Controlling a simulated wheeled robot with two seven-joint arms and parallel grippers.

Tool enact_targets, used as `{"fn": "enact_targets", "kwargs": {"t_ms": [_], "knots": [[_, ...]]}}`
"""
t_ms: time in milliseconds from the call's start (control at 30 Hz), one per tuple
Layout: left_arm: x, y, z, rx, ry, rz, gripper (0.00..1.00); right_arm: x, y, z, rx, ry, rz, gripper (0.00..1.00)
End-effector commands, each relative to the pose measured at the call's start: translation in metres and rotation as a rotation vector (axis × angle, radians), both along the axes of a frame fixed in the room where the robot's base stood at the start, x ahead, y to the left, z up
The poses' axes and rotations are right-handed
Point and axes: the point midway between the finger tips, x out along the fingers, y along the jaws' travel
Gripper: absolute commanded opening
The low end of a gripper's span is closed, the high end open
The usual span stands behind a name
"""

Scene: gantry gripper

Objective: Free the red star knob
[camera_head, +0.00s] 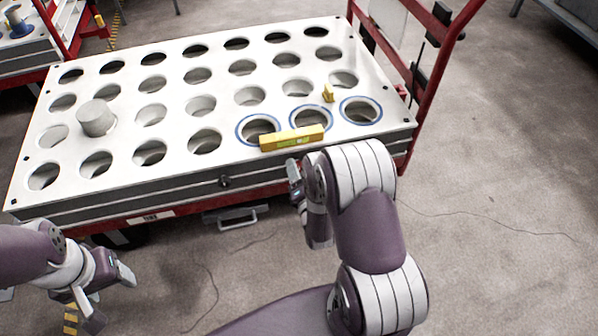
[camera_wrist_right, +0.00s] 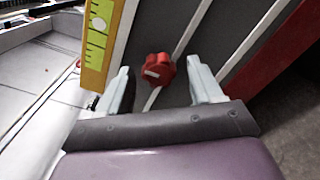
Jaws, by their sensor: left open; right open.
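The red star knob (camera_wrist_right: 158,70) shows in the right wrist view on the grey side of the table, with a pale mark on its face. It lies between the two spread fingers of my right gripper (camera_wrist_right: 161,72), with a gap on each side. I cannot tell how deep it sits between them. In the head view my right gripper (camera_head: 295,178) is at the table's front side, partly hidden by my right arm; the knob does not show there. My left gripper (camera_head: 112,294) is open and empty at the lower left, away from the table.
A yellow spirit level (camera_head: 292,138) lies on the front edge of the white holed table (camera_head: 222,118), just above my right gripper; it also shows in the wrist view (camera_wrist_right: 97,45). A grey cylinder (camera_head: 96,118) stands at left. A red frame (camera_head: 425,95) rises at right. Floor in front is open.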

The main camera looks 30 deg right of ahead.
Motion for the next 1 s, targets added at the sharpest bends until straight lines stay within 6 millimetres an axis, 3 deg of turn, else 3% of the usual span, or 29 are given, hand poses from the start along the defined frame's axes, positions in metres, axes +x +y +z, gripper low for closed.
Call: {"fn": "enact_targets", "kwargs": {"t_ms": [167, 400, 533, 700, 1000], "knots": [[0.000, 0.000, 0.012, 0.000, 0.000, 0.000, 0.64, -0.021, 0.005, 0.003, 0.001, 0.005, 0.000, 0.65], [0.000, 0.000, 0.031, 0.000, 0.000, 0.000, 0.64, -0.085, 0.020, 0.003, 0.002, 0.005, -0.001, 0.65], [0.000, 0.000, 0.035, 0.000, 0.000, 0.000, 0.64, -0.110, 0.026, 0.001, 0.001, 0.004, -0.001, 0.65], [0.000, 0.000, 0.037, 0.000, 0.000, 0.000, 0.64, -0.123, 0.030, 0.000, 0.000, 0.001, 0.000, 0.65], [0.000, 0.000, 0.036, 0.000, 0.000, 0.000, 0.64, -0.124, 0.030, 0.000, 0.000, 0.001, -0.001, 0.65]]}}
